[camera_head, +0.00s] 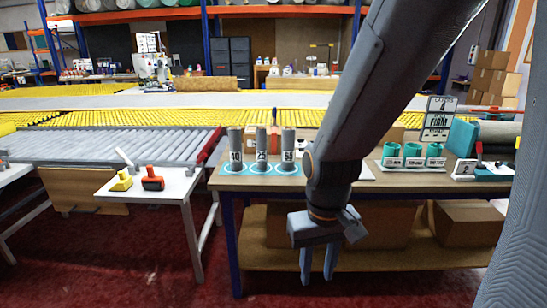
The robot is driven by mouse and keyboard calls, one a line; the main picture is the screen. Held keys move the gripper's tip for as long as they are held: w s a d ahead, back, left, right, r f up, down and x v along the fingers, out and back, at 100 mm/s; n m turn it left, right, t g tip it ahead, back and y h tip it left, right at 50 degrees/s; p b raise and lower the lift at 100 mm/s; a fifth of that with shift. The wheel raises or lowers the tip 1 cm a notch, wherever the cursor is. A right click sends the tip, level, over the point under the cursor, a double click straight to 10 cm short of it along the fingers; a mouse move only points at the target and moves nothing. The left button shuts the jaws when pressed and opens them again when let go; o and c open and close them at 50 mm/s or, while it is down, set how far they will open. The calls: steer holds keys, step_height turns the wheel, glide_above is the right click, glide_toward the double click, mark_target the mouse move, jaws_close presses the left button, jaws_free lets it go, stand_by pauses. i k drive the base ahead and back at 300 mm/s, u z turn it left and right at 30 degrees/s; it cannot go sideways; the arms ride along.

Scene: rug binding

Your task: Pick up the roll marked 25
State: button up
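The roll marked 25 (261,148) is a grey upright cylinder with a white label. It stands on the workbench (230,184) in a blue ring, between the roll marked 40 (235,147) on its left and a third grey roll (288,148) on its right, whose label looks like 63 or 65. My gripper (318,279) hangs in front of the bench, below its top, to the right of and lower than the rolls. Its two fingers point down with a gap between them. It is open and holds nothing visible.
Teal holders (411,157) and a sign (438,118) stand on the bench's right part. A white table (166,186) with a yellow tool (121,182) and a red tool (152,179) stands left. Cardboard boxes (467,226) fill the lower shelf. Red floor is clear at front left.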

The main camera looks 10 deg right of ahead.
mark_target(261, 131)
steer(key=z, duration=0.6)
steer(key=i, duration=0.55)
steer(key=z, duration=0.55)
steer(key=i, duration=0.6)
steer(key=u, duration=0.2)
